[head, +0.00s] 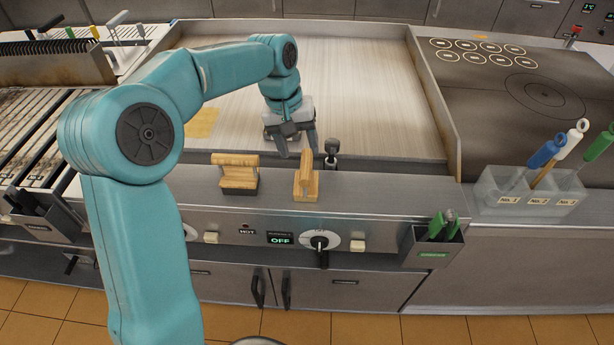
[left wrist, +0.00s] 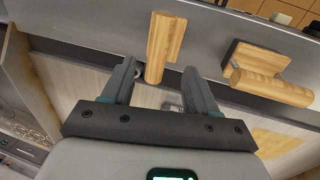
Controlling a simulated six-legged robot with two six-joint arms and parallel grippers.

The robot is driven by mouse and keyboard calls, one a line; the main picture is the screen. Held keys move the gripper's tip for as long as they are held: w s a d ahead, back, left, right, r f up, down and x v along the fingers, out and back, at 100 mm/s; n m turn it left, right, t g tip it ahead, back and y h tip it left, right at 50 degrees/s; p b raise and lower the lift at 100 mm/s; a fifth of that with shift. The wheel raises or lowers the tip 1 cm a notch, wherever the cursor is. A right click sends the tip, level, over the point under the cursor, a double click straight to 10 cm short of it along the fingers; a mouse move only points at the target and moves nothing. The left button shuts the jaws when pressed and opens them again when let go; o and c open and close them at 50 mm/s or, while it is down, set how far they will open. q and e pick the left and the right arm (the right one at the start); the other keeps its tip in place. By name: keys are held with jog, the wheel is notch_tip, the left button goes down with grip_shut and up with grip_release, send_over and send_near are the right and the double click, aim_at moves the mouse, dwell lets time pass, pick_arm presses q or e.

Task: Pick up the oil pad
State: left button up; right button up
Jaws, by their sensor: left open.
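Two wooden-handled pads sit on the steel front ledge (head: 380,192) of the grill. The left one (head: 238,175) has a handle lying across the picture over a dark base; it also shows at the right of the left wrist view (left wrist: 268,78). The right one (head: 304,182) is turned end-on, and its handle shows in the left wrist view (left wrist: 165,48). I cannot tell which is the oil pad. My left gripper (head: 298,151) is open and empty, fingers pointing down, just behind the right pad. In the left wrist view, that pad appears beyond and between the fingertips (left wrist: 160,72).
A dark knob-topped thing (head: 331,150) stands close right of my gripper. The flat griddle plate (head: 370,80) behind is mostly clear, with a yellowish patch (head: 203,122) at left. A clear holder (head: 530,195) with coloured-handled tools stands right. A green-handled tool bin (head: 433,245) hangs in front.

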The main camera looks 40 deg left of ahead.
aim_at(304, 163)
pick_arm(q)
jog(key=f, duration=0.2)
jog(key=d+f, duration=0.1)
jog(key=shift+w, duration=0.35)
jog(key=shift+s+f, duration=0.15)
jog(key=shift+f, duration=0.3)
jog(key=f, duration=0.3)
jog(key=f+p, duration=0.1)
jog(key=shift+w+d+f, duration=0.35)
jog(key=shift+w+f, duration=0.05)
jog(key=shift+s+r, duration=0.1)
jog(key=shift+s, duration=0.05)
jog(key=shift+c, duration=0.3)
grip_shut()
